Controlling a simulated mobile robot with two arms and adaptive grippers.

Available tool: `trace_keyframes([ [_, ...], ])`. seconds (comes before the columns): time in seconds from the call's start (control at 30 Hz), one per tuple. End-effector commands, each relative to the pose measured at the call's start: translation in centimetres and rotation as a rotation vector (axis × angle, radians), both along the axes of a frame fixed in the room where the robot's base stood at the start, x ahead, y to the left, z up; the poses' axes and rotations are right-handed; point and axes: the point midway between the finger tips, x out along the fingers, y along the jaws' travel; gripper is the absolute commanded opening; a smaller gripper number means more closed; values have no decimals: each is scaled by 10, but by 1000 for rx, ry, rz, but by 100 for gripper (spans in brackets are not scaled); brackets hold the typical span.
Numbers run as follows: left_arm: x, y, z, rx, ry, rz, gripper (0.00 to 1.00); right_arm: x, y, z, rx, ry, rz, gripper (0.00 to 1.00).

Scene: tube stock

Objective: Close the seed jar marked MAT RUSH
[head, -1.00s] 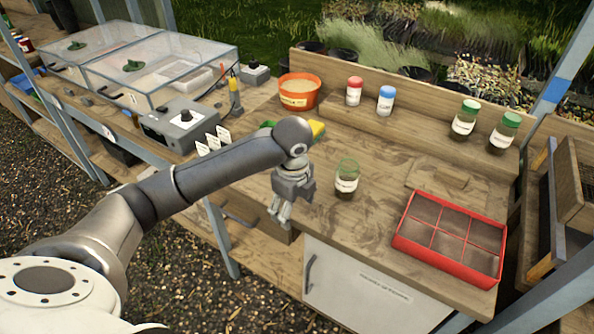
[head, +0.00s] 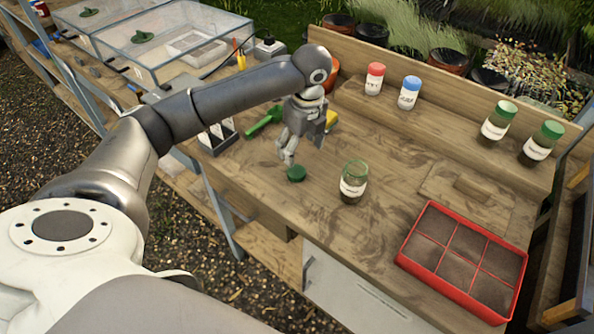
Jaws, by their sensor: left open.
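An open clear jar (head: 352,187) with a greenish rim and dark contents stands upright on the wooden bench. Its white label is too small to read. A green lid (head: 296,174) lies on the bench to the left of the jar, apart from it. My left gripper (head: 286,157) is open and empty, pointing down just behind and above the lid; I cannot tell the exact gap. My right gripper is not in view.
Two green-lidded jars (head: 497,121) (head: 541,143), a red-lidded jar (head: 374,79) and a blue-lidded jar (head: 409,93) stand on the back shelf. A red tray (head: 420,263) sits front right. A green trowel (head: 264,122) lies behind the gripper.

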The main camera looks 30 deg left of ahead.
Motion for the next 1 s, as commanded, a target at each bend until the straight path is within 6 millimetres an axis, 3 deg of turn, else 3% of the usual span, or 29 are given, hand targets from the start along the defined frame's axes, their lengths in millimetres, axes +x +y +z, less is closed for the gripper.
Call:
trace_keyframes([
  [0.23,1,5,-38,2,2,1,71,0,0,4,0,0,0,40],
  [0.7,2,7,-49,0,1,1,71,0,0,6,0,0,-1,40],
  [1.0,4,14,-90,2,2,1,71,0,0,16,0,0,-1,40],
])
